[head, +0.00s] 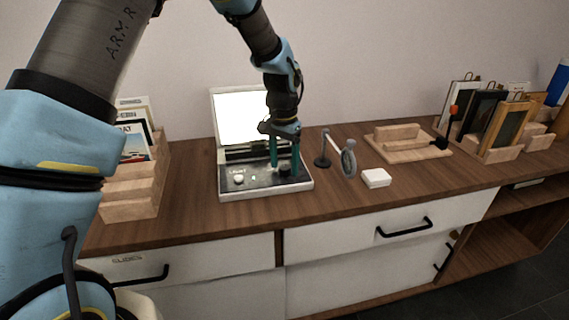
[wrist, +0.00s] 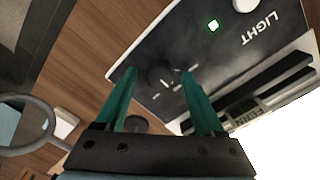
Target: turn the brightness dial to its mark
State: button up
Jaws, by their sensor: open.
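The light box (head: 226,191) stands on the wooden cabinet top with its bright screen (head: 238,119) upright behind a dark panel. A dark round dial (head: 285,171) sits at the panel's right; it also shows in the wrist view (wrist: 158,77), with short white marks near it. Which mark its pointer meets, I cannot tell. My gripper (head: 286,166) points down over the dial. In the wrist view my gripper (wrist: 159,76) has its two teal fingers apart, one on each side of the dial. Contact with the dial is not clear.
A white knob (head: 239,179) labelled LIGHT and a lit green lamp (wrist: 213,24) share the panel. A wooden card rack (head: 130,190) is left. The front worktop strip is clear.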

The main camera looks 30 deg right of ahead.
aim_at(284, 167)
notch_tip(284, 167, up, 10)
jog(key=b, duration=0.1)
jog(key=shift+w+r, duration=0.15)
jog(key=shift+r, duration=0.1)
dwell(0.4)
jog(key=w+a+n+t, duration=0.1)
jog(key=w+a+n, duration=0.15)
jog(key=a, duration=0.85)
jog(key=w+a+n, duration=0.2)
jog(key=a+n, duration=0.2)
jog(key=a, duration=0.7)
jog(key=s+a+f+n, duration=0.1)
jog(key=s+a, duration=0.3)
jog(key=a, duration=0.5)
jog(key=s+a+n+t+p, duration=0.1)
jog(key=s+a+n, duration=0.3)
jog(key=a, duration=0.5)
jog(key=shift+f+n, duration=0.35)
